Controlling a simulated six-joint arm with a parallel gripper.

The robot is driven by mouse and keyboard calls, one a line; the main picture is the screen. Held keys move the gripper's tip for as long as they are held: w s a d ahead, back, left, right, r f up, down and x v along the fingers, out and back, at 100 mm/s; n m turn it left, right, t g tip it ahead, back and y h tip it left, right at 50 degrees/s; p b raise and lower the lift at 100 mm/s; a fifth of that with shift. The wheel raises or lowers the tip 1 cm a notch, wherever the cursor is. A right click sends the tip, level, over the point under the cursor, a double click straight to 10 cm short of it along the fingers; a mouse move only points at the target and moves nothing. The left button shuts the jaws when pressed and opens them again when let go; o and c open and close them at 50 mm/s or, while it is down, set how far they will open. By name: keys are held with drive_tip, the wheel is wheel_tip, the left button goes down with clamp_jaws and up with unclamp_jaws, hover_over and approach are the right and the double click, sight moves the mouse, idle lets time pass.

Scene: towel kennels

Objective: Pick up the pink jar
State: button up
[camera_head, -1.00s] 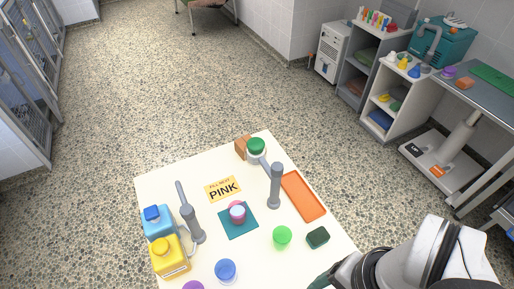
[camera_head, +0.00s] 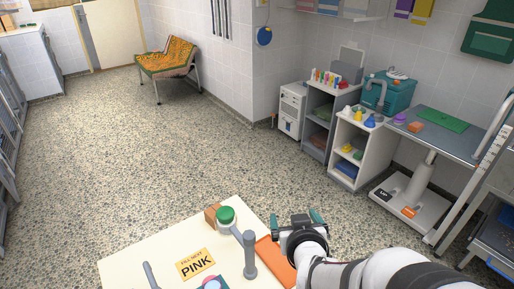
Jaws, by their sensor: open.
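The pink jar (camera_head: 211,284) shows only in part at the bottom edge of the head view, on the white table.
Shelves (camera_head: 361,150) and a grey bench (camera_head: 440,133) stand right.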

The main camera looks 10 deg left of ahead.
drive_tip(key=w+a+r+n+t+y, duration=0.2)
drive_tip(key=w+a+n+t, duration=0.15)
drive_tip(key=a+n, duration=0.2)
drive_tip(key=n+g+y, duration=0.4)
drive_tip(key=y, duration=0.3)
hover_over(209, 282)
drive_tip(key=d, duration=0.2)
wheel_tip(209, 282, down, 14)
drive_tip(key=s+f+m, duration=0.1)
drive_tip(key=f, duration=0.1)
drive_tip(key=f+m+g+h, duration=0.1)
drive_tip(key=f, duration=0.1)
drive_tip(key=s+f+m, duration=0.1)
drive_tip(key=f, duration=0.1)
drive_tip(key=shift+s+d+f+m+g, duration=0.15)
drive_tip(key=shift+s+d+m+g, duration=0.1)
drive_tip(key=shift+s+g, duration=0.1)
drive_tip(key=shift+w+a+f+h, duration=0.3)
drive_tip(key=shift+w+a+f, duration=0.6)
drive_tip(key=shift+w+a, duration=0.3)
drive_tip(key=shift+w+a+f, duration=0.15)
drive_tip(key=shift+w+a, duration=0.15)
drive_tip(key=shift+w, duration=0.05)
drive_tip(key=shift+c, duration=0.2)
